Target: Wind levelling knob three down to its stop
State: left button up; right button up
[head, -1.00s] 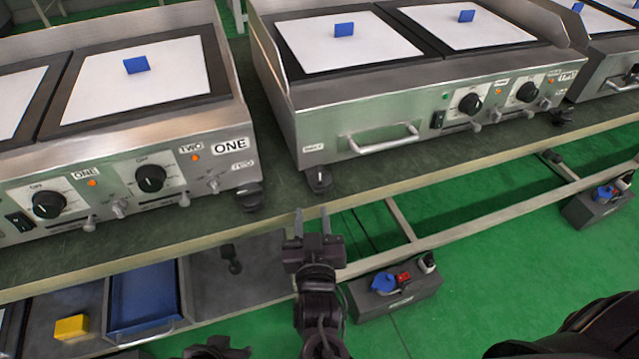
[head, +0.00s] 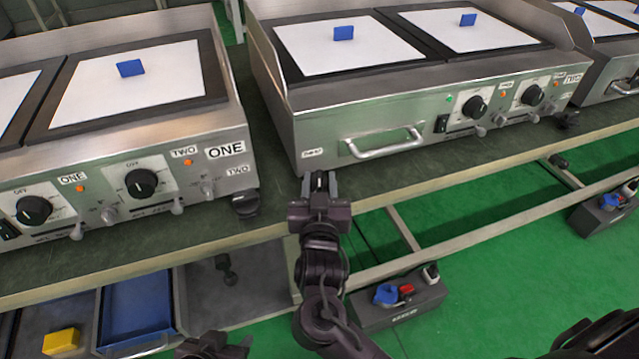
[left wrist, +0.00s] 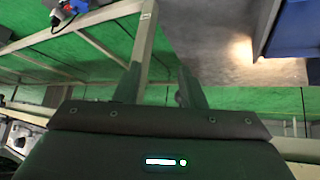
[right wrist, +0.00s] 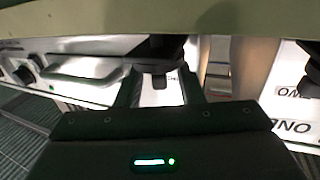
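Levelling knob three (head: 320,178) is a dark round foot under the left front corner of the middle griddle (head: 385,120), below a small label reading THREE (head: 312,153). My right gripper (head: 320,182) is open, with its fingers on either side of the knob. In the right wrist view the knob (right wrist: 156,68) stands between the two fingertips (right wrist: 158,90); whether they touch it I cannot tell. My left gripper (head: 215,346) shows only partly at the bottom edge of the head view. In the left wrist view its fingers (left wrist: 160,88) are apart and empty.
Griddle ONE (head: 120,165) stands to the left, with its own foot (head: 245,204) at its right corner. Both stand on a dark worktop (head: 278,205). Below are a shelf with a blue tray (head: 140,305), a yellow block (head: 61,341), and a dark box (head: 400,302) on the green floor.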

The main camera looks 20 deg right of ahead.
grip_shut()
